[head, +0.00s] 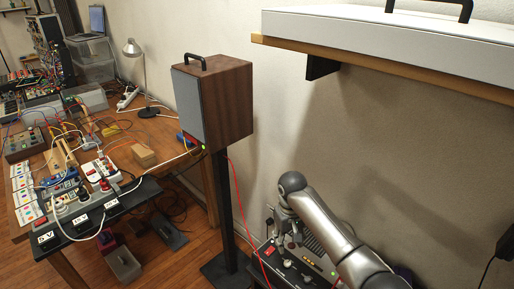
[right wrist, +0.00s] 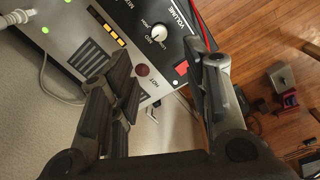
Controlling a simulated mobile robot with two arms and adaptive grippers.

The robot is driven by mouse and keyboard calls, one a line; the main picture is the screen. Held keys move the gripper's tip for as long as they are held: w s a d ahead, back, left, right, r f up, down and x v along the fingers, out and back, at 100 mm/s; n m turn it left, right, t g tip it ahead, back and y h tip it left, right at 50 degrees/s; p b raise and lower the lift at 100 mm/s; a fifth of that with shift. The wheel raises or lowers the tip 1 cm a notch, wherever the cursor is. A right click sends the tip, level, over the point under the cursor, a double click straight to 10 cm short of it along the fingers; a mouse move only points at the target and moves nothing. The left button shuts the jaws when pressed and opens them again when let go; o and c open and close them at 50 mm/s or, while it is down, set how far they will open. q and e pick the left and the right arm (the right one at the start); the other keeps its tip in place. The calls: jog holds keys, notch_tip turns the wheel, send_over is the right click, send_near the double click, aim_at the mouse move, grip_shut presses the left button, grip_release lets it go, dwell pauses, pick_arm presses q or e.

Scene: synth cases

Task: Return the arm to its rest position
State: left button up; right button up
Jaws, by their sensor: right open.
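My right arm comes in from the lower right in the head view, bends at a grey elbow and reaches down to the right gripper (head: 279,236). In the right wrist view the right gripper (right wrist: 166,75) has its fingers spread wide, with nothing between them. Past the fingers lies a grey and black amplifier panel (right wrist: 88,35) with a white knob, a red square and lettering such as VOLUME and HOT. The same amplifier (head: 318,262) shows partly behind my arm in the head view. My left gripper is not in view.
A wooden speaker (head: 228,100) on a black stand is left of my arm. A red cable (head: 240,200) hangs near the gripper. A cluttered workbench (head: 120,150) stands at the left.

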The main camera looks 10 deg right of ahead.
jog(key=s+a+f+y, duration=0.1)
jog(key=s+f, duration=0.1)
jog(key=s, duration=0.3)
jog(key=s+a+f+t, duration=0.1)
jog(key=s+f, duration=0.1)
jog(key=s, duration=0.4)
jog(key=s+a+f+y, duration=0.1)
jog(key=s+f, duration=0.2)
jog(key=s, duration=0.2)
jog(key=s+d+r+t+h, duration=0.1)
jog(key=s+d+r, duration=0.3)
jog(key=s, duration=0.4)
jog(key=s+d+r+t, duration=0.1)
jog(key=s+d+r, duration=0.2)
jog(key=s, duration=0.6)
notch_tip(320, 180, down, 25)
jog(key=s+d+f+g, duration=0.2)
jog(key=s+d+f, duration=0.1)
jog(key=s+f, duration=1.4)
jog(key=shift+s+f+h, duration=0.2)
jog(key=shift+s+h, duration=0.1)
jog(key=shift+s, duration=0.15)
